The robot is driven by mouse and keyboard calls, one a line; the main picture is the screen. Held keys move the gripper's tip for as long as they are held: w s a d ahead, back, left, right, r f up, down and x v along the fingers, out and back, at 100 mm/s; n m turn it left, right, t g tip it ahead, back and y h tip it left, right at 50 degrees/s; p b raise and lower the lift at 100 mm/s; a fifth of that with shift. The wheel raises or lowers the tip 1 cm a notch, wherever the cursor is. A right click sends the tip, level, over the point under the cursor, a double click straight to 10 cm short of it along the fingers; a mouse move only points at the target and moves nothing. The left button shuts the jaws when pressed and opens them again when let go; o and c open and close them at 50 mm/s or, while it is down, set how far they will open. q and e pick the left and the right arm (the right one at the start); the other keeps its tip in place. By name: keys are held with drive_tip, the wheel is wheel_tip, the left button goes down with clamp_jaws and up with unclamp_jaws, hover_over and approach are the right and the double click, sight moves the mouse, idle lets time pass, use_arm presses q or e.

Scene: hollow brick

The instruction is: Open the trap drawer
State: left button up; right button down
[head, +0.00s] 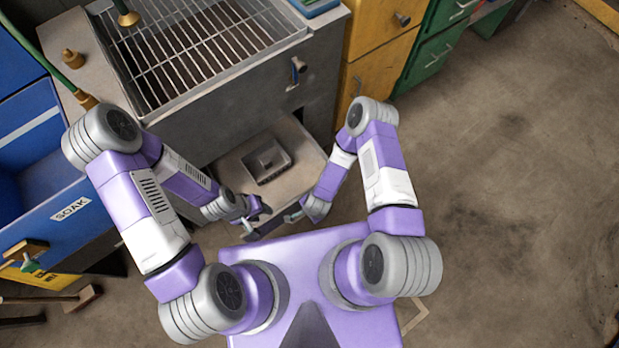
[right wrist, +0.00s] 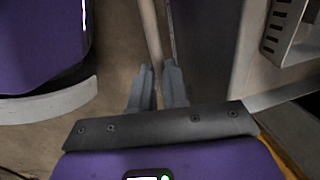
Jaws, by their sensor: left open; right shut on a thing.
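The trap drawer (head: 303,150) stands pulled out from under the grey sink cabinet, its inside showing from above. A grey hollow block (head: 267,160) lies in it. My right gripper (head: 294,216) is at the drawer's front right. In the right wrist view its fingers (right wrist: 158,72) are shut on a thin pale edge (right wrist: 150,30), which looks like the drawer front's rim. My left gripper (head: 256,212) is open near the drawer's front left; whether it touches the drawer cannot be told. My arms partly hide the front panel.
The sink with its wire rack (head: 195,50) stands above the drawer. A blue SOAK bin (head: 70,212) with a brush (head: 27,256) on it is at the left. Yellow drawers (head: 380,40) and green drawers (head: 437,50) stand beyond. The floor at right is clear.

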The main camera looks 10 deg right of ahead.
drive_tip(key=shift+d, duration=0.1)
drive_tip(key=c, duration=1.1)
unclamp_jaws()
drive_tip(key=shift+r, duration=0.1)
drive_tip(key=r+p, duration=0.1)
drive_tip(key=r, duration=0.1)
drive_tip(key=s+r+p, duration=0.1)
drive_tip(key=r, duration=0.2)
drive_tip(key=r+p, duration=0.1)
drive_tip(key=r, duration=0.1)
drive_tip(key=shift+s+d+r, duration=0.15)
drive_tip(key=shift+s+d, duration=0.1)
drive_tip(key=shift+d, duration=0.05)
drive_tip(key=d+r+n+y, duration=0.1)
drive_tip(key=r+n, duration=0.2)
drive_tip(key=d+r+n+g+y, duration=0.1)
drive_tip(key=r+n, duration=0.3)
drive_tip(key=d+r+n+y, duration=0.1)
drive_tip(key=r+n, duration=0.2)
drive_tip(key=shift+s+r, duration=0.25)
drive_tip(key=shift+r, duration=0.1)
